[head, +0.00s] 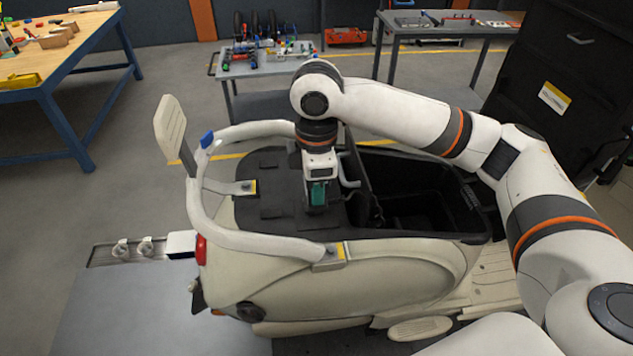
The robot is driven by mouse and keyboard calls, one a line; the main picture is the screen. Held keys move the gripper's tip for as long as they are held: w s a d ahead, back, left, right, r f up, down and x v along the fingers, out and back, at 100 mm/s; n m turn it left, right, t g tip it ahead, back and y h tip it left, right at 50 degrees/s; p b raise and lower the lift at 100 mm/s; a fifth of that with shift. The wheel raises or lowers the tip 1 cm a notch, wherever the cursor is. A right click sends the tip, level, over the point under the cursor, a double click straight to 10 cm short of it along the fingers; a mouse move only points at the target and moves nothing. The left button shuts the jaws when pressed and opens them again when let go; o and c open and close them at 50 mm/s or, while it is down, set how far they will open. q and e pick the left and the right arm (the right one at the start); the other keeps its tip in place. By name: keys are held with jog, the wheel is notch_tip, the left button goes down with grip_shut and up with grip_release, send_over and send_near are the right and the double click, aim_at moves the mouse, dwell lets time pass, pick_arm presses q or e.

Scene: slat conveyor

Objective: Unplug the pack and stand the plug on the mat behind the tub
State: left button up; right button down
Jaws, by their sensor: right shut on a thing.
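A cream scooter body carries an open black tub (425,208) with a dark inside; I cannot make out the pack in it. The dark mat (268,212) lies just left of the tub, on the scooter's rear deck. My right gripper (318,198) comes down from above over the mat, close to the tub's left edge. It is shut on a teal-green piece, which looks like the plug (318,192). The piece is upright, with its lower end at or just above the mat; I cannot tell if it touches. My left gripper is out of view.
A pale grab rail (272,240) curves around the mat, with a backrest pad (171,128) at its left end. A dark cabinet (552,70) stands at the right. Work tables stand farther back, with clear floor at the left.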

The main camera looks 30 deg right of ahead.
jog(key=shift+f, duration=0.25)
jog(key=c, duration=1.2)
grip_release()
jog(key=shift+o, duration=0.2)
notch_tip(320, 180, up, 12)
jog(key=b, duration=0.1)
